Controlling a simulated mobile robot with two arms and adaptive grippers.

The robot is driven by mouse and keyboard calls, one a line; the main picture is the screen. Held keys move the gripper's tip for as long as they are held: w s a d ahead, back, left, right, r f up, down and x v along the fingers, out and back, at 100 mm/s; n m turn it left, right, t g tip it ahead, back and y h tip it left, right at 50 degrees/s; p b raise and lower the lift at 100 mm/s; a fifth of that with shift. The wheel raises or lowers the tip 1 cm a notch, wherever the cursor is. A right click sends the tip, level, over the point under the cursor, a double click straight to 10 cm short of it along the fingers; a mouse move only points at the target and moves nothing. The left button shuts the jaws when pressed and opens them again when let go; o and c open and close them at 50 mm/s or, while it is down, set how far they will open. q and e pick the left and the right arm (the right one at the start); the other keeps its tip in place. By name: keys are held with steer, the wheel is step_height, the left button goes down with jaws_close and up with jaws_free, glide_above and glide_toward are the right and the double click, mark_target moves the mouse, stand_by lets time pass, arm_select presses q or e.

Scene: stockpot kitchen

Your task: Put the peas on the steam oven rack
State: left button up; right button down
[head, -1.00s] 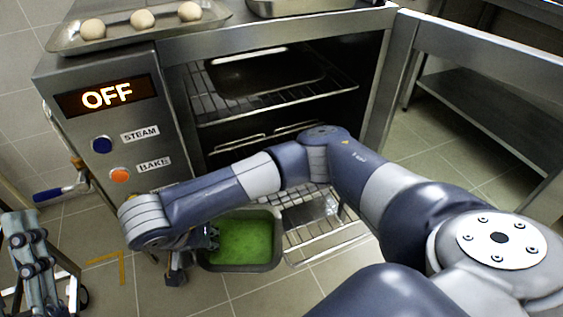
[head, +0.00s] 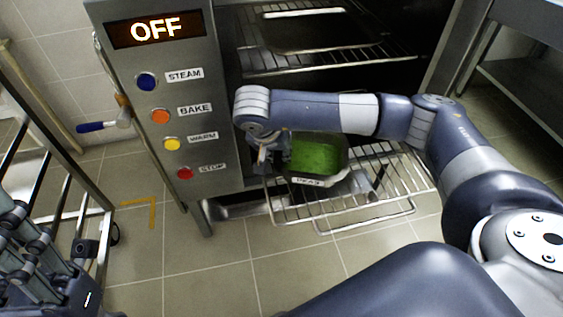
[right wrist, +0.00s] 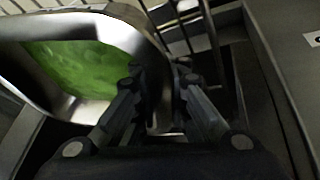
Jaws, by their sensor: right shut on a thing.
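The peas are a bright green mass (head: 315,157) in a metal pan with a "PEAS" label (head: 307,181) on its front. My right gripper (head: 280,158) is shut on the pan's left rim. In the right wrist view the rim runs between the fingers (right wrist: 160,95), with the peas (right wrist: 80,65) at left. The pan appears over the left part of the pulled-out lower wire rack (head: 385,180); whether it touches the wires is unclear. The steam oven (head: 225,100) stands open. My left gripper (head: 30,250) is partly in view at lower left, its jaw opening unclear.
The oven panel reads "OFF" (head: 155,30), above several coloured buttons. An upper rack (head: 320,58) inside holds a dark tray. A blue-handled valve (head: 97,127) juts out at left, near a metal cart frame (head: 70,200). Tiled floor in front is clear.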

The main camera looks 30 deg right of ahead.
step_height(320, 180, down, 3)
steer(key=shift+f+b, duration=0.15)
steer(key=shift+b, duration=0.5)
steer(key=c, duration=2)
jaws_free()
steer(key=shift+c, duration=0.2)
steer(key=o, duration=0.4)
steer(key=shift+o, duration=0.2)
